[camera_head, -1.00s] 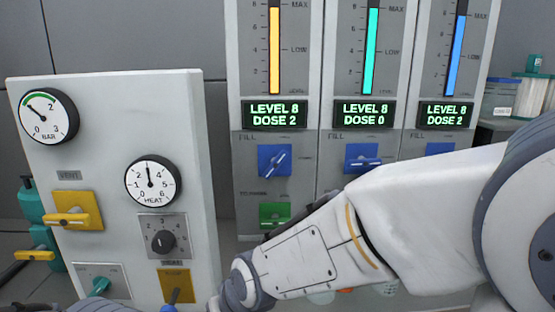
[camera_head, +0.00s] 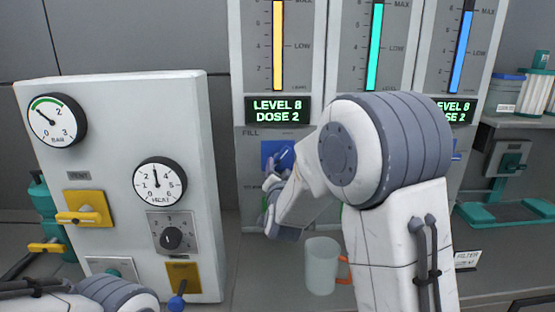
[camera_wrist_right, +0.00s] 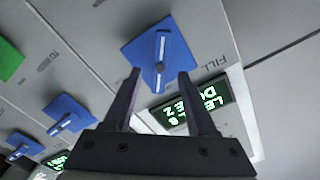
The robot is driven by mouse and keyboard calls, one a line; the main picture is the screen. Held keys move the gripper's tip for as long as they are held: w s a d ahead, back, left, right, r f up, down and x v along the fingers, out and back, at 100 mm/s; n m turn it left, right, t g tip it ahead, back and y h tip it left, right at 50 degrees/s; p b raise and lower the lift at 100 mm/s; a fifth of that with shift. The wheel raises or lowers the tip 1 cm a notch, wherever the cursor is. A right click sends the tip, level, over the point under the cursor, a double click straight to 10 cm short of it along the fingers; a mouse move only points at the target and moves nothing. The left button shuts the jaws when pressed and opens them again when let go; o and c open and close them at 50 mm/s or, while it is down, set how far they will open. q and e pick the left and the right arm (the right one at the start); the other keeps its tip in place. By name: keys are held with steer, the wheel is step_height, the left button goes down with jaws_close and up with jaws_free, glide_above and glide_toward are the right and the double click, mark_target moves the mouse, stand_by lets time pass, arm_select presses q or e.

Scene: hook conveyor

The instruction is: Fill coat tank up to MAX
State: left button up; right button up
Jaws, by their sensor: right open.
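Three tank columns stand side by side, with yellow (camera_head: 278,45), teal (camera_head: 375,45) and blue (camera_head: 463,50) level bars. All three bars reach near MAX. The left display (camera_head: 277,110) reads LEVEL 8, DOSE 2. I cannot read which column is the coat tank. My right gripper (camera_head: 275,170) is at the left column's blue FILL knob (camera_head: 268,150), which it partly hides. In the right wrist view the gripper (camera_wrist_right: 160,76) is open, with the knob's plate (camera_wrist_right: 138,52) just ahead of its fingertips. I cannot tell if they touch. My left gripper is out of view.
A gauge panel (camera_head: 120,120) with yellow valves stands at left. A clear mug (camera_head: 322,265) with an orange handle stands below the columns. A teal-trimmed device (camera_head: 508,160) and jars (camera_head: 505,92) are at right. My right arm hides the middle display.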

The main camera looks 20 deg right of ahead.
mark_target(278, 162)
steer(key=p+x, duration=0.1)
steer(key=x, duration=0.5)
steer(key=shift+s, duration=0.1)
jaws_close()
